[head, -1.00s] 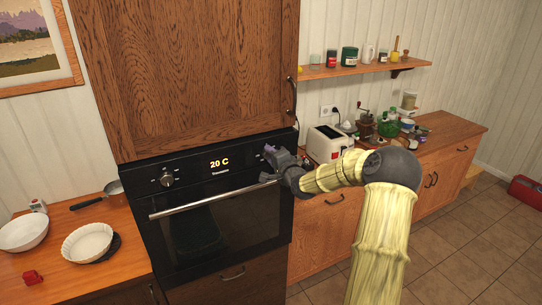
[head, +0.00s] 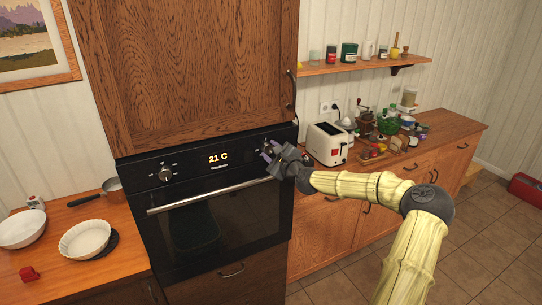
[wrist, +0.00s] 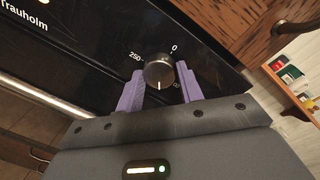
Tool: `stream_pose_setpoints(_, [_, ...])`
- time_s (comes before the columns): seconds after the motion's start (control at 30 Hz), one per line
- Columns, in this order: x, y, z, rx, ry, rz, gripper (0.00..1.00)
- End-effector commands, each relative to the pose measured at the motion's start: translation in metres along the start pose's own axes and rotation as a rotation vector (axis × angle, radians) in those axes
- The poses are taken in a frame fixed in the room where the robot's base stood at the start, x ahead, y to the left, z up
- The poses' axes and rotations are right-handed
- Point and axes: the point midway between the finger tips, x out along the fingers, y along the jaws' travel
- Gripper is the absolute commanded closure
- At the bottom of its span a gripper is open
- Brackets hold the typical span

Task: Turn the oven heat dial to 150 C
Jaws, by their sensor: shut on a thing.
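The oven (head: 215,215) is black and built into a wooden cabinet.
A second oven knob (head: 165,173) is at the panel's left. The oven handle bar (head: 210,193) runs below the panel. A toaster (head: 328,143) stands on the right counter near my gripper. Bowls stand on the left counter.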

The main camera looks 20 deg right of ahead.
Motion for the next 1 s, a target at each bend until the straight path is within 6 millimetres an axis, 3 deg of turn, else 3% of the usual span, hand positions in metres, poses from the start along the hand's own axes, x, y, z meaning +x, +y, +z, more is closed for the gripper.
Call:
stream_pose_setpoints(0.4, [-0.0001, 0.0017, -0.0026, 0.235, -0.014, -0.002, 0.86])
stream_pose_setpoints(0.93, [0.0001, 0.0015, -0.0018, 0.265, -0.016, -0.002, 0.86])
stream_pose_setpoints(0.97, [0.0001, 0.0014, -0.0018, 0.265, -0.016, -0.002, 0.59])
stream_pose_setpoints(1.0, [0.0001, 0.0015, -0.0017, 0.265, -0.016, -0.002, 0.52])
